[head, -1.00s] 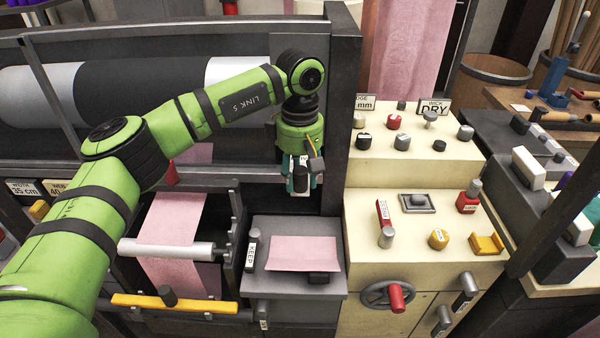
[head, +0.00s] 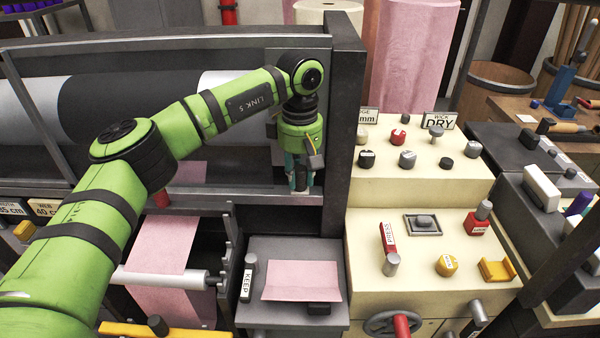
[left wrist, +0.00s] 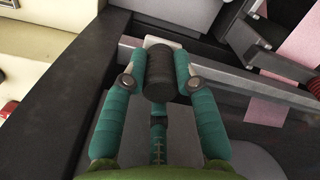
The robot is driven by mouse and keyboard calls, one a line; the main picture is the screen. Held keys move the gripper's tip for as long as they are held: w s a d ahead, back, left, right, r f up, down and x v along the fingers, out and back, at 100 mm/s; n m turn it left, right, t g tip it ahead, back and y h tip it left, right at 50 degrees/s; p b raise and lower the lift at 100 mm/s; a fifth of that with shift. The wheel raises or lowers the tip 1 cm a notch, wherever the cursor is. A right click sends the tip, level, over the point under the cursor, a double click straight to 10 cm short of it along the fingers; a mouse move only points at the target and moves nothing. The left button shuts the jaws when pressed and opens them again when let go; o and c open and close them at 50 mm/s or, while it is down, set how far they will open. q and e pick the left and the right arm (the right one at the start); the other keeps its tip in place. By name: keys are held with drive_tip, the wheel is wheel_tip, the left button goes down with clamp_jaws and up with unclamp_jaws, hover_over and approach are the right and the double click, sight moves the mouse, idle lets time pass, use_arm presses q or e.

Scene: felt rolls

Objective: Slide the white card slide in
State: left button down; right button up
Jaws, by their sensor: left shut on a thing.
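My left gripper (head: 300,183) hangs beside the dark frame post, above and behind the grey tray with the pink sheet. In the left wrist view its teal fingers (left wrist: 160,75) are shut around a dark ribbed knob (left wrist: 159,85). A small whitish edge (left wrist: 162,43) shows just beyond the knob; I cannot tell whether it is the white card slide. The fingers hide most of the knob in the head view. My right gripper is not in view.
The dark frame post (head: 342,130) stands close on the gripper's right. The cream control panel (head: 375,275) with several knobs is beyond it. Below are the grey tray (head: 265,318) with a pink sheet (head: 302,281) and a pale roller (head: 165,278) with pink felt.

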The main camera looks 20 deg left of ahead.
use_arm(q)
drive_tip(key=c, duration=0.9)
unclamp_jaws()
drive_tip(key=shift+c, duration=0.2)
drive_tip(key=shift+s, duration=0.1)
drive_tip(key=shift+r, duration=0.1)
wheel_tip(320, 180, up, 12)
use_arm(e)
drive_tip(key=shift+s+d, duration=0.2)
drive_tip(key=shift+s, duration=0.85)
